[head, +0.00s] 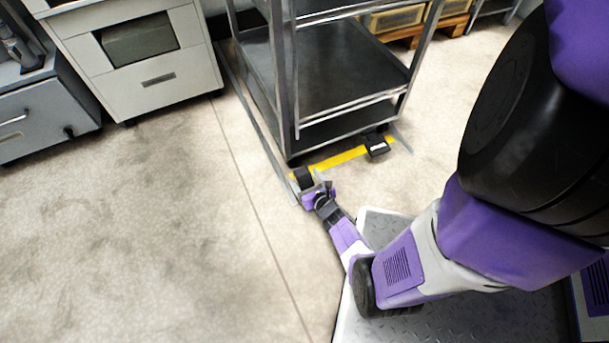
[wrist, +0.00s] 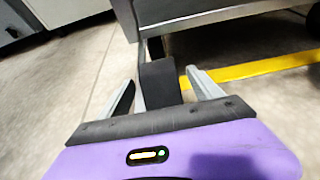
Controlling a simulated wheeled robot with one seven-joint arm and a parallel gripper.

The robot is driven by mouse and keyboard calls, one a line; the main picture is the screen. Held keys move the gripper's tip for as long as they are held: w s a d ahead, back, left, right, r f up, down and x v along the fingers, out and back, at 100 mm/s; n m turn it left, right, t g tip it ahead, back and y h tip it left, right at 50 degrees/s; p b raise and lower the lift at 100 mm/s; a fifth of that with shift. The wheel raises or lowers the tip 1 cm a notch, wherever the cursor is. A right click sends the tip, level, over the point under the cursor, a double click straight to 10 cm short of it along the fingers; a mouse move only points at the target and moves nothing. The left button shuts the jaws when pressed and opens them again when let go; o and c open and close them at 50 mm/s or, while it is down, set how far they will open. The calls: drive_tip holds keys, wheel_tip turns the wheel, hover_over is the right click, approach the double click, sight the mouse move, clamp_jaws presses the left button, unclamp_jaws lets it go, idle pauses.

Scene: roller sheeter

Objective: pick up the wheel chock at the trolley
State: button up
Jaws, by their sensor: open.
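A dark, block-shaped wheel chock (head: 303,177) is on the floor at the trolley's near corner, at the left end of a yellow strip. In the wrist view the black chock (wrist: 159,82) stands between the two finger lines. My gripper (head: 315,190) is open and low at the floor, right at the chock. In the wrist view my gripper (wrist: 160,78) has one grey finger on each side of it, with gaps visible. I cannot tell how deep the chock is between the fingers. The metal trolley (head: 340,75) stands just behind, its lower shelf above the chock.
A yellow strip (head: 340,159) runs along the floor to a second black block (head: 376,144) with a pale label. A white drawer cabinet (head: 150,75) stands at the left. Wooden crates (head: 396,20) are behind the trolley. The floor at the left front is clear.

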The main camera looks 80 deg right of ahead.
drive_tip(key=shift+w+d, duration=0.1)
drive_tip(key=shift+c, duration=0.4)
clamp_jaws()
drive_tip(key=shift+r, duration=0.15)
